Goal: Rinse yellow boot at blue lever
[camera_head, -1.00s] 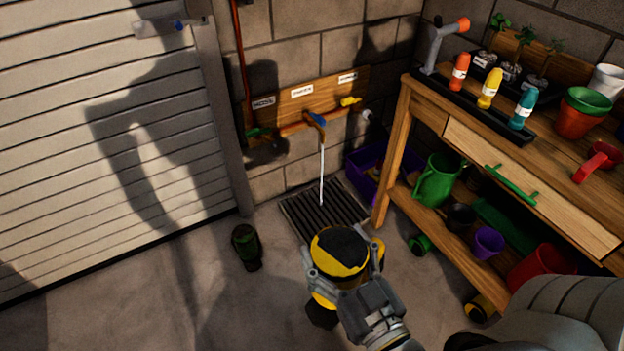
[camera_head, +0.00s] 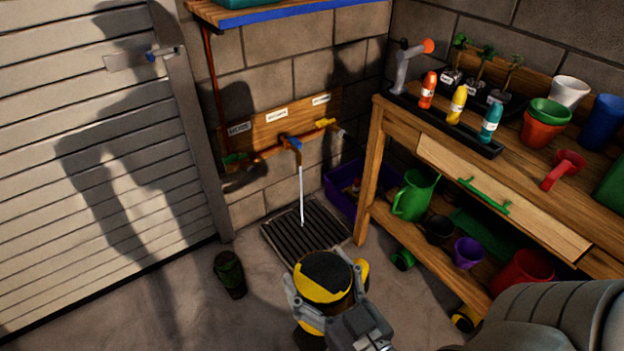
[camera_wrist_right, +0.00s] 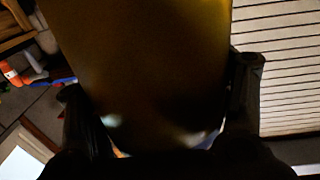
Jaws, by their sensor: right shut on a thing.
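The yellow boot (camera_head: 323,278) with a dark top is held upright in my right gripper (camera_head: 325,305), in front of the drain grate. My right gripper is shut around its shaft, one finger on each side. In the right wrist view the boot (camera_wrist_right: 145,65) fills the middle between the fingers. The blue lever (camera_head: 293,142) is on the middle tap of the wall pipe. A thin white stream of water (camera_head: 301,195) runs from that tap down to the drain grate (camera_head: 284,241). The boot is apart from the stream. My left gripper is not in view.
A green lever (camera_head: 235,158) and a yellow lever (camera_head: 326,122) flank the blue one. A dark green boot (camera_head: 229,274) stands on the floor at left. The wooden workbench (camera_head: 372,172) stands at right, with a purple crate (camera_head: 340,190) beside it.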

